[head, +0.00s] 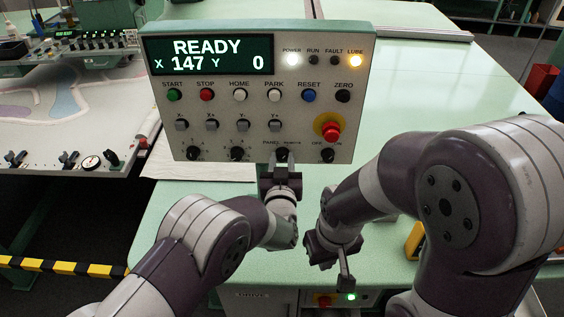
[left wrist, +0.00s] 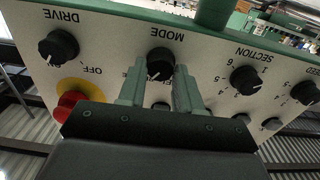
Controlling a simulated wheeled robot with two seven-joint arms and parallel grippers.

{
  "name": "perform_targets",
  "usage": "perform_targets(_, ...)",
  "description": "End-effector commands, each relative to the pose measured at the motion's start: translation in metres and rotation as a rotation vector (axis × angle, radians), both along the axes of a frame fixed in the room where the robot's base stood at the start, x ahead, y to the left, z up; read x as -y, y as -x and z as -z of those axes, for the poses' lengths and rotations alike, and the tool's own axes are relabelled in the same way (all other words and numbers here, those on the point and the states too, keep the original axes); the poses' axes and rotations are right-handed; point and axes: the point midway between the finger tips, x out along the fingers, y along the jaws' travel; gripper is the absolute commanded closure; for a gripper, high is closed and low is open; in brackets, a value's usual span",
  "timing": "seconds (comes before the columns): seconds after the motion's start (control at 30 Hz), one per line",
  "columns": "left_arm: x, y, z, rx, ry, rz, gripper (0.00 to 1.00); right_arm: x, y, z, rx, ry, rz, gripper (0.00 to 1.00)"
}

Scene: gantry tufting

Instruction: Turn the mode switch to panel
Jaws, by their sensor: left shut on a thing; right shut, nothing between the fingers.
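The mode switch (head: 282,153) is a black knob low on the pale control panel (head: 206,126), between the labels PANEL and REMOTE. In the left wrist view, where the lettering is upside down, the knob (left wrist: 160,61) sits beside the word MODE. My left gripper (head: 282,163) is at the knob from below. Its fingers (left wrist: 160,85) are shut on the knob, one on each side. Which label the pointer faces is hard to tell. My right gripper (head: 345,282) is shut and empty, low in front of the table, away from the panel.
The display (head: 208,54) reads READY, X 147, Y 0. The red emergency button (head: 331,131) and drive knob (head: 328,155) are right of the switch; section knob (head: 237,154) is left. A tufting bed (head: 60,130) stands left.

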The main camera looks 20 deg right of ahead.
Motion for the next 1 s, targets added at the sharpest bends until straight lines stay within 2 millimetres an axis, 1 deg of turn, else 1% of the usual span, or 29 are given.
perform_targets(0.17, 0.000, 0.000, 0.004, -0.015, 0.055, 0.000, 0.96, 0.000, 0.000, 0.012, 0.000, 0.000, 0.000, 1.00)
perform_targets(0.37, -0.001, 0.000, 0.006, -0.053, 0.191, 0.000, 0.96, 0.000, 0.000, 0.034, 0.000, 0.000, 0.000, 1.00)
perform_targets(1.0, -0.003, -0.001, 0.009, -0.220, 0.770, 0.001, 0.96, 0.000, 0.000, 0.127, 0.000, 0.000, 0.000, 1.00)
